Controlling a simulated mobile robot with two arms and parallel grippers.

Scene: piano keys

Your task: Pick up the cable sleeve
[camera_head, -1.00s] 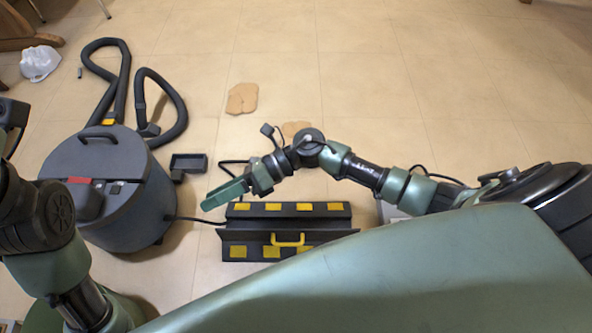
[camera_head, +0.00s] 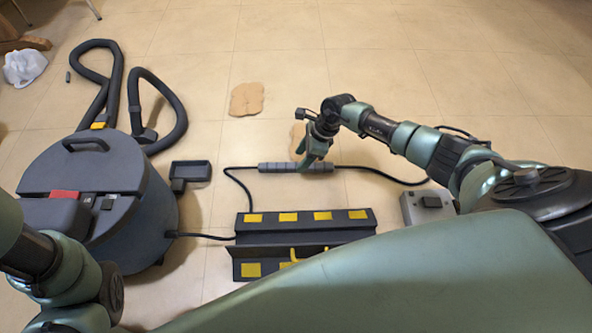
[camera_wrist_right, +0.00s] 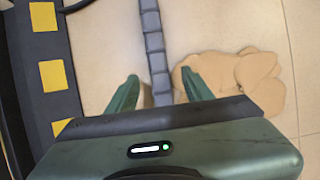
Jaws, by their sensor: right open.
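The cable sleeve (camera_head: 275,167) is a grey segmented tube around a black cable on the tiled floor, behind the black-and-yellow ramp. My right gripper (camera_head: 308,160) is at the sleeve's right part, pointing down. In the right wrist view, the sleeve (camera_wrist_right: 154,40) runs between the two green fingers of my open right gripper (camera_wrist_right: 160,78), with a gap on either side. I cannot tell how far the fingertips are above the floor. Part of my left arm shows at the left edge; its gripper is out of the picture.
The black ramp with yellow patches (camera_head: 304,231) lies in front of the sleeve. A vacuum cleaner (camera_head: 80,180) with a hose stands left. A grey box (camera_head: 428,206) is at the cable's right end. Flat tan patches (camera_head: 247,99) lie behind.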

